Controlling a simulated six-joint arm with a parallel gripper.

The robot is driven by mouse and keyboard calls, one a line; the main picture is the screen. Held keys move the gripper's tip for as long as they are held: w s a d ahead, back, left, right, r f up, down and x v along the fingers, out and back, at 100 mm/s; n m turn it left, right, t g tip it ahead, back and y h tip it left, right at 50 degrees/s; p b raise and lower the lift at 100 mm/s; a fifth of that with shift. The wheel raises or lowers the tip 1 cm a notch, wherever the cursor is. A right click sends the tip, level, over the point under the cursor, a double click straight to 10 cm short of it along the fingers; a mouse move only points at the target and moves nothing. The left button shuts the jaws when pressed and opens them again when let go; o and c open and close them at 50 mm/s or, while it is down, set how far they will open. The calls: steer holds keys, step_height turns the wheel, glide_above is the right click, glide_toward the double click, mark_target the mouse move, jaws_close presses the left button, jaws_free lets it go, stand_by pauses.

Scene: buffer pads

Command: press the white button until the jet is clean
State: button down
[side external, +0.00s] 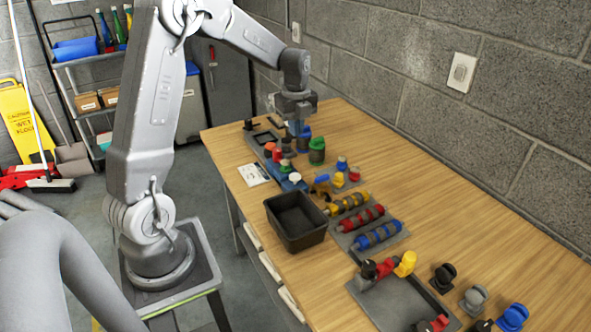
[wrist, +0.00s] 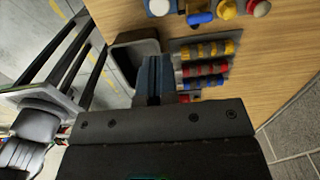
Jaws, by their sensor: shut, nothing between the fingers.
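A white round button (side external: 295,178) sits at the near end of a blue base (side external: 293,186) on the wooden table, in a row with a green button (side external: 285,165) and a red one. My gripper (side external: 297,132) is shut and empty. It points down over the table, beyond the white button and apart from it. In the wrist view my shut fingers (wrist: 155,78) show at the centre. A white round cap (wrist: 159,7) is at that view's top edge; I cannot tell if it is the same button. I cannot make out a jet.
A black bin (side external: 296,222) stands at the table's left edge, near the buttons. Banded yellow, red and blue rollers (side external: 366,217) lie right of it. A green cylinder (side external: 316,150) stands close to my gripper. The block wall bounds the back; the table's right side has bare wood.

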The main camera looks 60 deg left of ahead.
mark_target(295, 176)
step_height(295, 176, down, 14)
stand_by(0.7)
steer(key=shift+s+f, duration=0.1)
steer(key=shift+f, duration=0.9)
steer(key=shift+r, duration=0.1)
step_height(295, 176, up, 14)
steer(key=shift+r, duration=0.1)
stand_by(0.7)
